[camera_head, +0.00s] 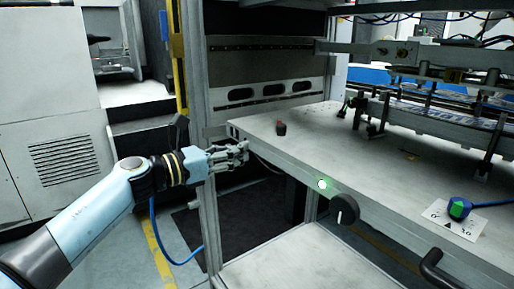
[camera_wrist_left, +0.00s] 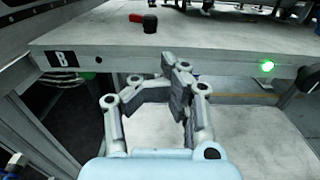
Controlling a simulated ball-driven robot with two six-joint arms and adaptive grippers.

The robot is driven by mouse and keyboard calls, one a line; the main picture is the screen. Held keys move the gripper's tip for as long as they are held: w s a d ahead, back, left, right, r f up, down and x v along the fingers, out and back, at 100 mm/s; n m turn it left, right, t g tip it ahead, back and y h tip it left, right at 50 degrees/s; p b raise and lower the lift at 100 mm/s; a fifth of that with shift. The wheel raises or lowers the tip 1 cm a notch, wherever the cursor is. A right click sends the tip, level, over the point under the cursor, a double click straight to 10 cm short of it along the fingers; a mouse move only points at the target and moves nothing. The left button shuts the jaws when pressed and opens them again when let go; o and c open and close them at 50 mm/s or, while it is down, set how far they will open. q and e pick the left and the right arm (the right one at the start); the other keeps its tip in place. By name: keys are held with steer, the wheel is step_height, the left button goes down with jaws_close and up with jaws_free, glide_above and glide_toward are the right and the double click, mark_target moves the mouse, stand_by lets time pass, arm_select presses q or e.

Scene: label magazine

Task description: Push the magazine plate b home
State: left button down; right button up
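A label marked B (camera_wrist_left: 62,58) is on the front edge of a broad pale plate or table top (camera_wrist_left: 220,38), which also shows in the head view (camera_head: 325,150). I cannot tell the movable plate's outline from the table. A small red and black piece (camera_head: 281,128) stands on the top near its left end; it also shows in the wrist view (camera_wrist_left: 150,23). My left gripper (camera_head: 243,152) is at the near left corner of the top, in front of its edge. My right gripper is not in view.
A green-lit button (camera_head: 323,184) and a black knob (camera_head: 345,209) are on the front edge. A blue and green knob (camera_head: 460,208) sits on a dial plate at right. A frame post (camera_head: 196,100) stands left of the top. Rails and rods (camera_head: 440,115) stand at the back right.

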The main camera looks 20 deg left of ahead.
mark_target(266, 144)
arm_select(q)
steer(key=x, duration=0.5)
steer(key=shift+w+d, duration=0.1)
